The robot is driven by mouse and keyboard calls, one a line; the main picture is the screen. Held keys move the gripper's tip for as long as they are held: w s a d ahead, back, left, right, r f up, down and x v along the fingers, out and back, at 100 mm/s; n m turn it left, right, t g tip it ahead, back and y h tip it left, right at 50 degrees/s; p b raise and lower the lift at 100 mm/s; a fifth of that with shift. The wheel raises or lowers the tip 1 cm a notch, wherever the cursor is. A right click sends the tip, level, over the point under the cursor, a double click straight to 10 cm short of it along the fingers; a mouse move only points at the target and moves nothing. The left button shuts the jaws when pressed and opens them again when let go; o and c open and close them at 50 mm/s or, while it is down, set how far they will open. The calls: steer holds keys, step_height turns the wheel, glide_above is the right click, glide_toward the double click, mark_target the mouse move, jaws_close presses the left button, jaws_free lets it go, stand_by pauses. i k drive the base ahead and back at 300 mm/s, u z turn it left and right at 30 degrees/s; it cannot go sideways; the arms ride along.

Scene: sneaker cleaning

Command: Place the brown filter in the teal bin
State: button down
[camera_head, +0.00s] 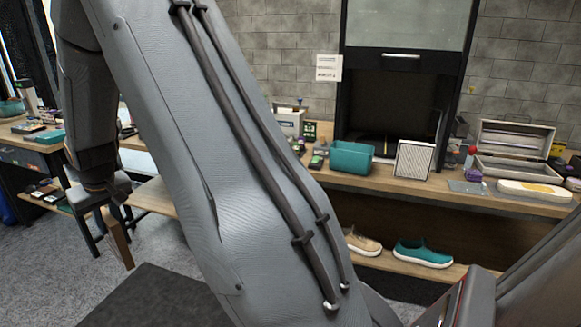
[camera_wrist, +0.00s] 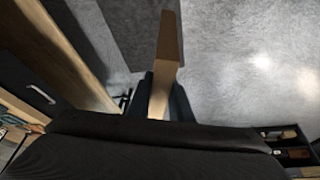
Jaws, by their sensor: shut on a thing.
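The brown filter (camera_head: 119,243) hangs edge-on below my gripper (camera_head: 113,207) at the left of the head view. My gripper is shut on its upper part. In the wrist view the filter (camera_wrist: 168,48) shows as a thin tan strip between the dark fingers (camera_wrist: 160,95), above the floor. A teal bin (camera_head: 351,159) stands on the wooden bench right of centre, well apart from the filter. A second, smaller teal container (camera_head: 11,107) stands at the far left on another bench. The inside of both is mostly hidden.
A white framed panel (camera_head: 413,160) stands next to the teal bin, with an open case (camera_head: 512,150) further right. Shoes sit on the lower shelf, one of them teal (camera_head: 422,254). My arm covers the middle of the head view.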

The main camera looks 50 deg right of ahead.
mark_target(350, 168)
steer(key=z, duration=1.65)
